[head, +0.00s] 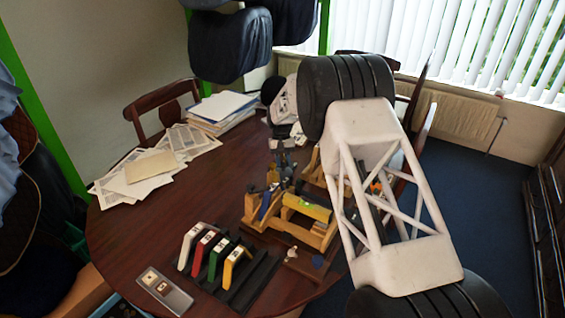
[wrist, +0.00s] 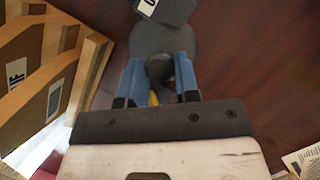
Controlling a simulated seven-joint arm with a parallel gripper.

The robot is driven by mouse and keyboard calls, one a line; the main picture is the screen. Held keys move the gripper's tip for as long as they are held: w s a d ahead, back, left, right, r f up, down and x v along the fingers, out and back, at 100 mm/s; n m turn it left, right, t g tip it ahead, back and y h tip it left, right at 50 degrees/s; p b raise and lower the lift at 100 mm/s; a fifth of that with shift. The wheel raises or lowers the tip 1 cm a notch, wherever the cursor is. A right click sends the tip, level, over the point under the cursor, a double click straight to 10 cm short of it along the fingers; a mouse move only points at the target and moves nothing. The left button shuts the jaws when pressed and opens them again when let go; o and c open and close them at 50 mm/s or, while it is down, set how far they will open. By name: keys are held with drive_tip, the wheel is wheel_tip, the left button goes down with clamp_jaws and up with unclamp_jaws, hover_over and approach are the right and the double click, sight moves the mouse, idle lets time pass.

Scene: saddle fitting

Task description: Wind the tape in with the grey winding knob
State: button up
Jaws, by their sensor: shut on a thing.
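In the wrist view, my gripper (wrist: 160,88) has its two blue fingers closed on a small dark grey round knob (wrist: 160,68). The knob stands on a wider grey disc (wrist: 150,38), which shows beyond the fingertips. A bit of yellow shows between the fingers, nearer the palm. In the head view, the wooden stand (head: 262,221) with a yellow roll-shaped part (head: 307,207) sits at the table's right side, close to my gripper. My arm covers part of this area. I cannot make out the tape for certain, nor the knob in the head view.
A dark rack (head: 240,297) holds white, red, green and yellow angled pieces in front of the wooden stand. A grey tray (head: 180,301) lies at the front left. Papers (head: 148,168) cover the far left. A wooden frame (wrist: 40,75) stands left in the wrist view.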

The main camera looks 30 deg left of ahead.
drive_tip(key=shift+r+m+g+y, duration=0.1)
drive_tip(key=shift+m+g+y, duration=0.4)
drive_tip(key=shift+m, duration=1.2)
drive_tip(key=o, duration=0.9)
drive_tip(key=shift+d, duration=0.1)
drive_tip(key=v, duration=0.7)
drive_tip(key=shift+r, duration=0.35)
drive_tip(key=shift+w, duration=0.15)
